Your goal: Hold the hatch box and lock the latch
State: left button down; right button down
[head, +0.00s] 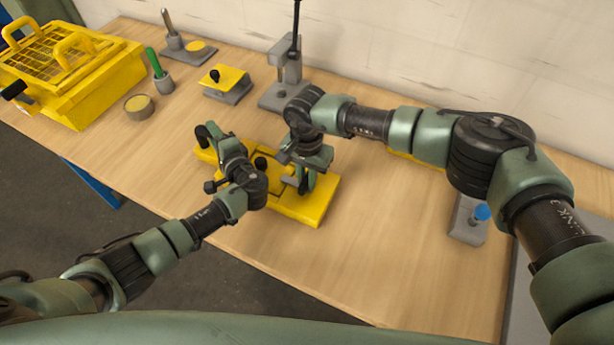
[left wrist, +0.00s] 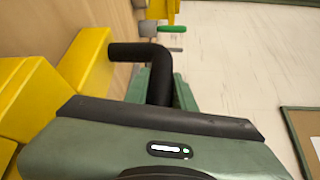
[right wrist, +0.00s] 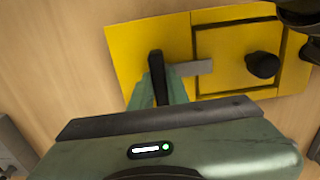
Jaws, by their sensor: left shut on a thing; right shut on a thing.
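The yellow hatch box (head: 311,207) lies on the wooden table between my arms. My left gripper (head: 213,140) is shut on its bent black handle (head: 202,134) at the far left end. The left wrist view shows this handle (left wrist: 135,52) between the fingers. My right gripper (head: 303,186) points down at the box's right part, shut on the black grip of the latch (right wrist: 155,72). The grey latch bar (right wrist: 193,69) reaches across the dark seam onto the hatch panel (right wrist: 228,45), which has a black knob (right wrist: 262,65). The fingers partly hide the latch.
A yellow basket-like case (head: 95,88) stands at the left. Behind the box are a yellow-topped block (head: 226,82), a grey stand (head: 286,85), a round tin (head: 139,106) and a green-handled tool (head: 154,62). A blue-knobbed fixture (head: 470,222) stands right. The table front is clear.

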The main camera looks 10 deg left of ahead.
pick_arm(q)
jog(key=shift+f, duration=0.1)
dwell(0.3)
pick_arm(e)
jog(key=c, duration=1.4)
grip_release()
jog(key=shift+o, duration=0.2)
jog(key=shift+r, duration=0.1)
notch_tip(320, 180, up, 12)
pick_arm(q)
jog(key=c, duration=1.1)
grip_release()
